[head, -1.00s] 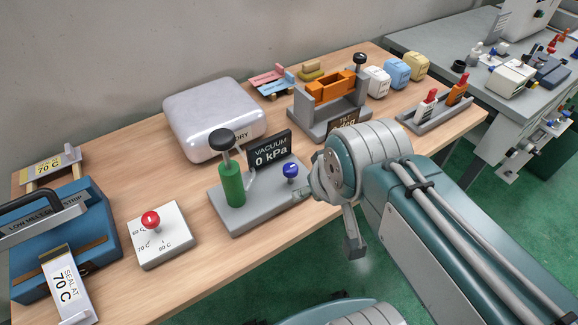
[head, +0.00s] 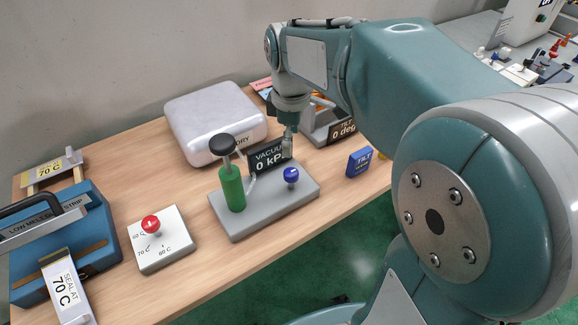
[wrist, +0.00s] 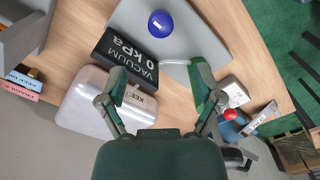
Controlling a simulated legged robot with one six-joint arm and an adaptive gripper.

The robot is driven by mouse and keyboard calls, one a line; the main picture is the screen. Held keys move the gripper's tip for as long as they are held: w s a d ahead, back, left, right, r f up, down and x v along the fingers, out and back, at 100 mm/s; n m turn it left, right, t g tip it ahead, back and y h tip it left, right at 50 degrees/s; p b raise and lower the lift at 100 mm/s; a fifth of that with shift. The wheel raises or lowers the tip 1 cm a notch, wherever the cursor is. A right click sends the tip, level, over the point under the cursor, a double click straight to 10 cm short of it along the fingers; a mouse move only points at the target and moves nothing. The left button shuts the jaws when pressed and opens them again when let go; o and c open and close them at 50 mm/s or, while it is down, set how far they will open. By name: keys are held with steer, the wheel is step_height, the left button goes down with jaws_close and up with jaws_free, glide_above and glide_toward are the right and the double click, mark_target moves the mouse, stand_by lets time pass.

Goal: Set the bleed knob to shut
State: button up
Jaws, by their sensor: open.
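The blue bleed knob (head: 291,176) is a round knob with a small white mark, on the right part of the grey vacuum plate (head: 262,212). It also shows in the wrist view (wrist: 160,23), ahead of the fingers. A black display (head: 268,158) behind it reads vacuum 0 kPa. A green pump with a black top (head: 231,187) stands on the same plate. My gripper (wrist: 158,82) is open and empty, pointing down above the back of the plate, near the display. It is apart from the knob. In the head view the arm hides part of the fingers.
A red knob box (head: 165,243) and a blue strip sealer (head: 85,222) stand at left. A silver dome (head: 213,112) is behind the plate. A blue tilt tag (head: 358,162) and a tilt stand (head: 318,128) are at right. Table front is fairly clear.

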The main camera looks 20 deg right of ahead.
mark_target(291, 172)
step_height(291, 172, down, 10)
steer(key=shift+f, duration=0.1)
stand_by(0.4)
steer(key=shift+s, duration=0.1)
steer(key=c, duration=1.1)
